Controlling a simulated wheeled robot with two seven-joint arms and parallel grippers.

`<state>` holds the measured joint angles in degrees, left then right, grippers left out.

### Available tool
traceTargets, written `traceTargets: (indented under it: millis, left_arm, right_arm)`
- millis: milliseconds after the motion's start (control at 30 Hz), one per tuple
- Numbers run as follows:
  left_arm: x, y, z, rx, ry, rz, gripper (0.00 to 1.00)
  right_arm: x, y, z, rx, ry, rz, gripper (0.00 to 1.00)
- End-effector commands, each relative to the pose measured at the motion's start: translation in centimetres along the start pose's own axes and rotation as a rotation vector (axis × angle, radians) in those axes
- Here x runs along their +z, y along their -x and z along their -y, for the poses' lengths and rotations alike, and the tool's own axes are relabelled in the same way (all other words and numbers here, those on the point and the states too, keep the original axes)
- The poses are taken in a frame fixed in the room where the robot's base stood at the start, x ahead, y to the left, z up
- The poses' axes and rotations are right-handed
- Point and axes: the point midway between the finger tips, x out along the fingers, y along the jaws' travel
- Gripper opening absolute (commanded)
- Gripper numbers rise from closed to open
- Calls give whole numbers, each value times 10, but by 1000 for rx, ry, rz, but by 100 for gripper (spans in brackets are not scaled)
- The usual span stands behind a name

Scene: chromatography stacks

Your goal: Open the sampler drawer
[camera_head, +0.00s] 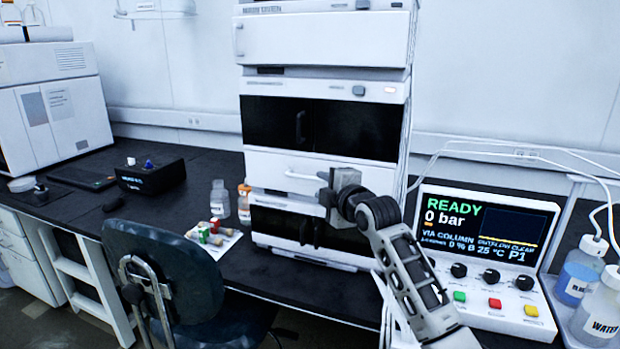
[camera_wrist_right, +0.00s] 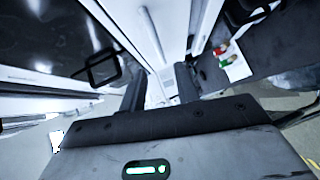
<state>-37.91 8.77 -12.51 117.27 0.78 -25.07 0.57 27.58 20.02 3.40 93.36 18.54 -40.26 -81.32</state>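The sampler drawer (camera_head: 268,171) is the white front panel in the middle of the instrument stack, and it looks closed flush with the stack. Its pale bar handle (camera_head: 300,176) runs across the front. My right gripper (camera_head: 326,188) is at the right end of the handle and hides part of the drawer front. In the right wrist view, the fingers of my right gripper (camera_wrist_right: 160,75) stand apart, with a white bar (camera_wrist_right: 151,32), seemingly the handle, beyond the gap. I cannot tell whether the fingers touch it. My left gripper is out of view.
A dark-windowed module (camera_head: 275,122) sits above the drawer and another (camera_head: 280,225) below. A control panel (camera_head: 487,235) reading READY stands right of my right arm. Small bottles (camera_head: 219,199) and a white card with vials (camera_head: 213,238) lie left. A chair (camera_head: 165,265) stands in front.

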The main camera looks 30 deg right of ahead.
Motion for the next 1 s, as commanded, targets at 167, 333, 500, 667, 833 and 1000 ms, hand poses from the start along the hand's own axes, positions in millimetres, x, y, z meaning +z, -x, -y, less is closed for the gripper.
traceTargets:
  millis: [167, 333, 500, 667, 833, 1000]
  left_arm:
    - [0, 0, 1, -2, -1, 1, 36]
    - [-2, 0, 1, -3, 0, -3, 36]
    - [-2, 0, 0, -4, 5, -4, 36]
    - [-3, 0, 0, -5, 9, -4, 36]
    - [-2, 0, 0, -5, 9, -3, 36]
    - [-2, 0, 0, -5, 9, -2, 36]
  right_arm:
    - [0, -35, -1, 0, -3, 0, 32]
    - [0, -59, 0, -1, -2, 0, 32]
    - [0, -71, 0, 0, -1, -1, 32]
    - [0, -75, 1, 0, 1, -1, 32]
    - [0, -75, 0, 0, 1, -1, 32]
    - [0, -75, 1, 0, 0, 0, 0]
